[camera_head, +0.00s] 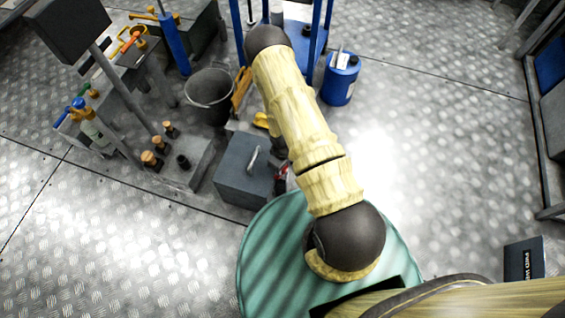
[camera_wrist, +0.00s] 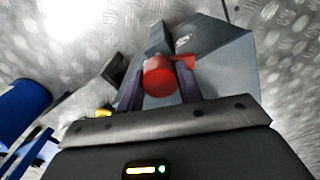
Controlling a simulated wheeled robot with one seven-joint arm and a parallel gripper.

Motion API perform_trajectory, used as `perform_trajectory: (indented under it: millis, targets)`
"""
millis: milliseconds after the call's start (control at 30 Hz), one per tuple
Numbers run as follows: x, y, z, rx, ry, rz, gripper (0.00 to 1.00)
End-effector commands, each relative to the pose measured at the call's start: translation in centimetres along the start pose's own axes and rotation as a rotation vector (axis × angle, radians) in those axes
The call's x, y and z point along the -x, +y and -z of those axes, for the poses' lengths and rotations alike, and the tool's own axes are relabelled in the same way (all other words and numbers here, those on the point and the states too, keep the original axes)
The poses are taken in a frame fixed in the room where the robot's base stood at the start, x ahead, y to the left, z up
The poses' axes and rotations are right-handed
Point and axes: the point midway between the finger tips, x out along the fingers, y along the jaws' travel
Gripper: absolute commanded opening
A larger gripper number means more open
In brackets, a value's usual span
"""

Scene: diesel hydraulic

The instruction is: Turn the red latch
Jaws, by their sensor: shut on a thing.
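The red latch (camera_wrist: 159,77) is a round red knob with a small red tab, on the side of a grey box (camera_wrist: 215,50). In the head view the grey box (camera_head: 240,172) stands on the floor left of my arm, with a pale handle on top. Only a bit of the red latch (camera_head: 281,180) shows there, at the box's right side. In the wrist view my gripper (camera_wrist: 160,88) has one dark finger on each side of the red knob and is shut on it. In the head view my arm mostly hides the gripper.
A dark bucket (camera_head: 209,96) and a blue canister (camera_head: 340,79) stand behind the box. A grey console (camera_head: 185,160) with knobs is at its left. The metal floor (camera_head: 450,130) at the right is mostly clear.

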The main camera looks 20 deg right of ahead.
Motion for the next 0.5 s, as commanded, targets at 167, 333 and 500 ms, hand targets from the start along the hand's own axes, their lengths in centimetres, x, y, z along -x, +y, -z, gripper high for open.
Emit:
perform_trajectory:
  millis: [167,333,500]
  targets:
    - [0.24,-0.04,0.0,0.15,-0.001,0.0,0.13]
    - [0.18,-0.01,-0.04,0.258,-0.001,0.0,0.13]
    - [0.1,0.0,-0.03,0.323,-0.001,0.0,0.13]
